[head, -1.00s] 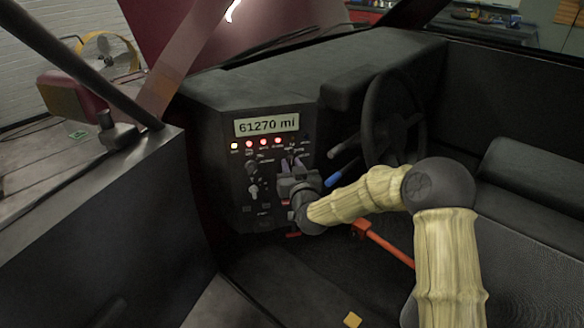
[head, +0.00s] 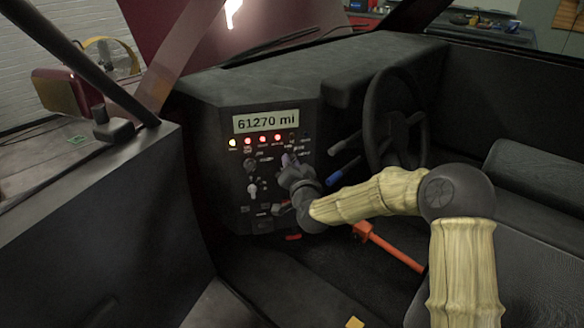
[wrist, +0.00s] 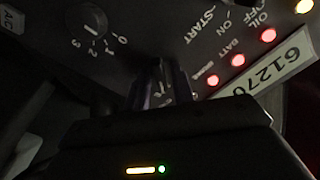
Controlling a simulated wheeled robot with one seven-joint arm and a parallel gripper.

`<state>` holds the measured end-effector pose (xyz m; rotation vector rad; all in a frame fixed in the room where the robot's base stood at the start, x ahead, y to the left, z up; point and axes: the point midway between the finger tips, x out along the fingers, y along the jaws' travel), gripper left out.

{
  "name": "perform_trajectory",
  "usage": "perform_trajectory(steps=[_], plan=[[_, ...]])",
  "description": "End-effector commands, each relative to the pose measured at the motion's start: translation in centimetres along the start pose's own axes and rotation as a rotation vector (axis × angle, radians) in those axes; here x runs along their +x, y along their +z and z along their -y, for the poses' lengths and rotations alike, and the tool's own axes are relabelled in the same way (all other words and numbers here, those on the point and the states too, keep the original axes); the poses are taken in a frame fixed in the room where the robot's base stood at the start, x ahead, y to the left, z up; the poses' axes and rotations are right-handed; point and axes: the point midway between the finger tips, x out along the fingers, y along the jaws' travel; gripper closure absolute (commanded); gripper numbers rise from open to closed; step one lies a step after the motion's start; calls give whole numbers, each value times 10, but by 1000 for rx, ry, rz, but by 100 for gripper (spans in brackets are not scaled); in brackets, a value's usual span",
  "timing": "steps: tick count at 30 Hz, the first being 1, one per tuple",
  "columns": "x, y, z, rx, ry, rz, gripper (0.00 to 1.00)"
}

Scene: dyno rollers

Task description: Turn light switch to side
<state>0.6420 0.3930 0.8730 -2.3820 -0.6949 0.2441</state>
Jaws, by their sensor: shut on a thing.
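The control panel (head: 232,185) is on the dark dashboard below the mileage display (head: 266,121). My gripper (head: 290,164) reaches the panel's upper right part. In the wrist view, my gripper (wrist: 160,88) is shut around a dark rotary knob, the light switch (wrist: 161,72), with a small pale mark on its face. Its body is mostly hidden between the fingers, and its label cannot be read. In the head view my gripper covers most of it.
Beside it are a knob marked 0, 1, 2 (wrist: 87,25) and lit red lamps (wrist: 237,59). A steering wheel (head: 372,125) and blue-tipped lever (head: 343,172) stand right of my gripper. An orange lever (head: 388,247) is below my forearm. The door (head: 75,215) is at left.

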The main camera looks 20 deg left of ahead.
Motion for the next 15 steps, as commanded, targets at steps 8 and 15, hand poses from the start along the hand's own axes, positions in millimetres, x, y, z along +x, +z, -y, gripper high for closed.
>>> perform_trajectory(steps=[8, 15], plan=[[0, 0, -2, 24, 3, 0, 98], [0, 0, -2, 23, 3, 0, 70]])
